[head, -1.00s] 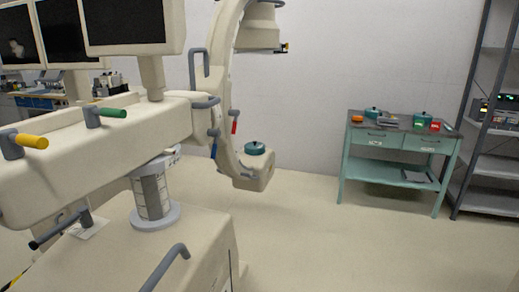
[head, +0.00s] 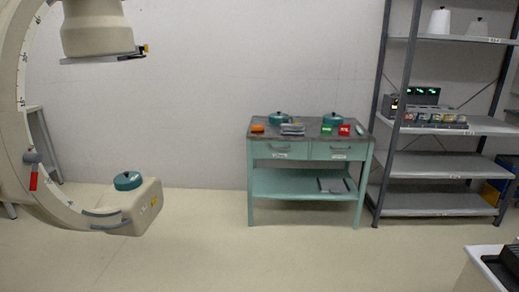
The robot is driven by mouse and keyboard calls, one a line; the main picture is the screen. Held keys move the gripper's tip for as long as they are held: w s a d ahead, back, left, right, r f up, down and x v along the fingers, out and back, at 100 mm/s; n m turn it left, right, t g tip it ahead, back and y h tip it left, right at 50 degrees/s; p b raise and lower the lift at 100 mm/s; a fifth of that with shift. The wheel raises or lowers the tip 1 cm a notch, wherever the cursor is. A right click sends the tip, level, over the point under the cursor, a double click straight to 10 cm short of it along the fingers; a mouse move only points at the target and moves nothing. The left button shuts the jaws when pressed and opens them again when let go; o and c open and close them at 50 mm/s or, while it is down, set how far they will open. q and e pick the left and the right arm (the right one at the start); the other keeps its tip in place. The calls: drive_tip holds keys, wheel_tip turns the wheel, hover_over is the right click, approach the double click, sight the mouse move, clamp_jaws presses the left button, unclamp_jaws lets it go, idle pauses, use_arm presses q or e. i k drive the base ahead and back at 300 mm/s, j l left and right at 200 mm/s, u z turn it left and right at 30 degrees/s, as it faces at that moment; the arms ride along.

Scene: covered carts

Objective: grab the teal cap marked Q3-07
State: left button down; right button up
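Three teal caps show in the head view. One teal cap (head: 127,181) sits on the lower end of the large cream C-shaped machine at the left. A second teal cap (head: 279,118) stands on the left part of the teal cart's top (head: 262,134). A third teal cap (head: 333,119) stands on the right part of that top. Any markings on the caps are too small to read, so I cannot tell which one is Q3-07. Neither of my grippers is in view.
The cream C-shaped machine (head: 12,150) stands at the left. An orange item (head: 258,128), a green item (head: 326,130) and a red item (head: 344,130) lie on the cart. Grey shelving (head: 430,165) stands right of it. A white-topped unit (head: 470,270) is at lower right. The middle floor is clear.

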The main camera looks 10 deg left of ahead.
sight(125, 181)
drive_tip(key=i+u, duration=0.15)
drive_tip(key=i, duration=0.5)
drive_tip(key=i+l+u, duration=0.15)
drive_tip(key=i, duration=0.5)
drive_tip(key=i+l+u, duration=0.15)
drive_tip(key=i, duration=0.45)
